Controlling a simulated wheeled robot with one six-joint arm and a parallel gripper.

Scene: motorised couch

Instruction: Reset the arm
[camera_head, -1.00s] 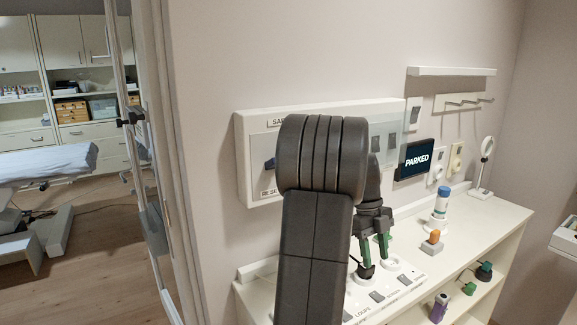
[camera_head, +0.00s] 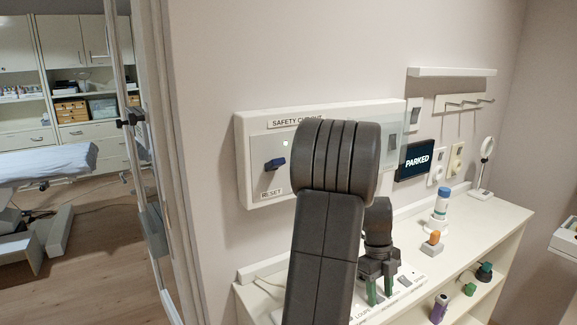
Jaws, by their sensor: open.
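My arm rises through the middle of the view and hides part of the wall and counter. My gripper (camera_head: 380,292) points down over the white labelled panel (camera_head: 408,282) on the counter, its green-padded fingers apart with nothing seen between them. Its fingertips are low over the panel; whether they touch it I cannot tell. On the wall, the white safety circuit box (camera_head: 245,160) has a dark blue knob (camera_head: 275,163) above a "RESET" label, left of my arm. My arm covers the box's middle.
A dark screen (camera_head: 416,160) reads "PARKED". On the counter (camera_head: 490,215) stand a white bottle with a blue cap (camera_head: 441,203), an orange-topped item (camera_head: 434,238) and a round mirror on a stand (camera_head: 485,165). A door frame (camera_head: 165,160) is at left, with a couch (camera_head: 45,165) beyond.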

